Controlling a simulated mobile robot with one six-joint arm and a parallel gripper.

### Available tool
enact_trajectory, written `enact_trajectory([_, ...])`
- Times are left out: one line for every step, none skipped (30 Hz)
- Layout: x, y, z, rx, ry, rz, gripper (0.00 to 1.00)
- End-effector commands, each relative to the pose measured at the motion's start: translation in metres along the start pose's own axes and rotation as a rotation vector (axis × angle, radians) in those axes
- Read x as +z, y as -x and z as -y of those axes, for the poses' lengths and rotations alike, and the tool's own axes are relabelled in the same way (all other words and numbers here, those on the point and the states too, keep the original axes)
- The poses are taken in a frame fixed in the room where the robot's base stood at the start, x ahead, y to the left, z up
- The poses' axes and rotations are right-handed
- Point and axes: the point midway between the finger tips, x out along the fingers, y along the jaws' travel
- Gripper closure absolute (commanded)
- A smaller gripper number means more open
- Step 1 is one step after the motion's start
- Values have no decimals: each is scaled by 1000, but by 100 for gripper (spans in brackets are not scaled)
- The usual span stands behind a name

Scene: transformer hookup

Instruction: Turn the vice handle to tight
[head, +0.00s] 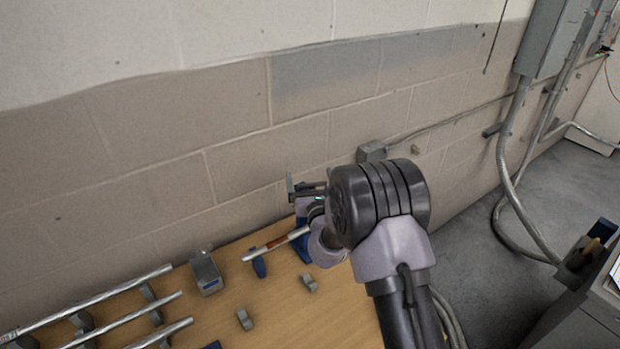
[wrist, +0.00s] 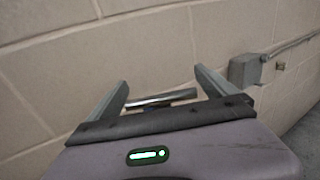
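The blue vice (head: 303,243) stands at the back edge of the wooden bench, partly hidden behind my arm. A short metal bar (wrist: 163,98), apparently the vice handle, lies crosswise between the fingers. I cannot tell whether either finger touches it.
A block wall (head: 240,150) runs close behind the bench (head: 265,310). Several pipes (head: 95,300) lie on supports at the left. A grey-blue block (head: 206,271) and small clips (head: 309,283) sit on the bench. A wall box (wrist: 245,70) is right of my gripper.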

Motion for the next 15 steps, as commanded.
enact_trajectory([0, 0, 0, 0, 0, 0, 0])
enact_trajectory([0, 0, 0, 0, 0, 0, 0])
enact_trajectory([0, 0, 0, 0, 0, 0, 0])
enact_trajectory([0, 0, 0, 0, 0, 0, 0])
enact_trajectory([0, 0, 0, 0, 0, 0, 0])
enact_trajectory([0, 0, 0, 0, 0, 0, 0])
enact_trajectory([0, 1, 0, 0, 0, -1, 0])
enact_trajectory([0, 2, 0, 1, 0, -1, 0])
enact_trajectory([0, 5, 0, 1, 0, -1, 0])
enact_trajectory([0, 9, 0, 1, 0, -1, 0])
enact_trajectory([0, 14, 0, 1, 0, -2, 0])
enact_trajectory([0, 22, 0, 0, -1, -2, 0])
enact_trajectory([1, 29, 0, 1, -1, -2, 0])
enact_trajectory([0, 37, 0, 1, 0, -3, 0])
enact_trajectory([0, 47, 0, 0, -1, -3, 0])
